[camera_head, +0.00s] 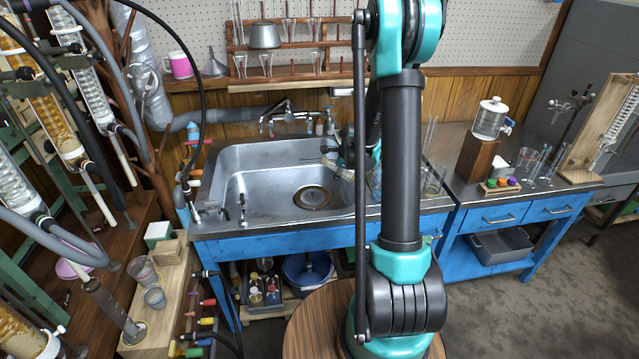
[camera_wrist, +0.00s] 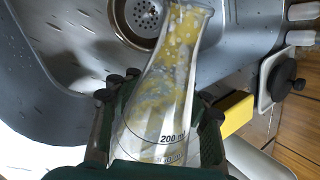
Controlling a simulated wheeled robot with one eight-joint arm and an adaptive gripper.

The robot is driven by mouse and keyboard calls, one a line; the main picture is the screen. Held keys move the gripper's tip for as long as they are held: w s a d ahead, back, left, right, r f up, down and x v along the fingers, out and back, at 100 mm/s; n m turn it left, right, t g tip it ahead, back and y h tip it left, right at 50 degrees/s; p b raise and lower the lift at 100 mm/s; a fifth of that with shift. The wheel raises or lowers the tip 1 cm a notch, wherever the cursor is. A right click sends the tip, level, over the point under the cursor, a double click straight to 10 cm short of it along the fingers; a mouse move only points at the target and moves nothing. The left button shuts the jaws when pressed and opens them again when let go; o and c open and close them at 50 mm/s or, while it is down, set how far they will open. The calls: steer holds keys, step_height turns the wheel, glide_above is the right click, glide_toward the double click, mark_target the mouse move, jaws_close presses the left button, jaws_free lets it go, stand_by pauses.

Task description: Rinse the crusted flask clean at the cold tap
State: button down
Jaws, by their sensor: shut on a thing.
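The crusted flask (camera_wrist: 165,85) is a clear conical flask with yellow crust and pale patches on its glass and a 200 ml mark. My gripper (camera_wrist: 157,128) is shut on its wide lower part, one finger on each side. The flask's mouth points away from my gripper, over the sink basin (camera_wrist: 70,60) beside the drain (camera_wrist: 140,18). In the head view the flask (camera_head: 338,168) shows small and tilted at the sink's right side, with my gripper (camera_head: 348,150) partly hidden by my arm. The tap (camera_head: 287,112) stands at the sink's back edge. I cannot make out running water.
A yellow block (camera_wrist: 235,115) and a dark round knob (camera_wrist: 285,78) lie beside the basin. Glassware (camera_head: 433,180) stands on the counter right of the sink. A rack of glass (camera_head: 285,45) hangs above. Small taps (camera_head: 242,205) line the sink's front left. The basin's left half is clear.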

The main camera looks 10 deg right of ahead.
steer(key=shift+s+d+f+n+g+h, duration=0.15)
steer(key=shift+g+h, duration=0.1)
steer(key=shift+h, duration=0.35)
steer(key=shift+w+d+f+n+g+h, duration=0.15)
steer(key=shift+g+h, duration=0.1)
steer(key=shift+h, duration=0.35)
stand_by(0.6)
steer(key=shift+s, duration=0.15)
steer(key=shift+d+f+g+h, duration=0.15)
steer(key=shift+g+h, duration=0.1)
steer(key=shift+h, duration=0.3)
steer(key=shift+d+f+g+h, duration=0.1)
steer(key=shift+g+h, duration=0.15)
steer(key=shift+h, duration=0.3)
stand_by(5.0)
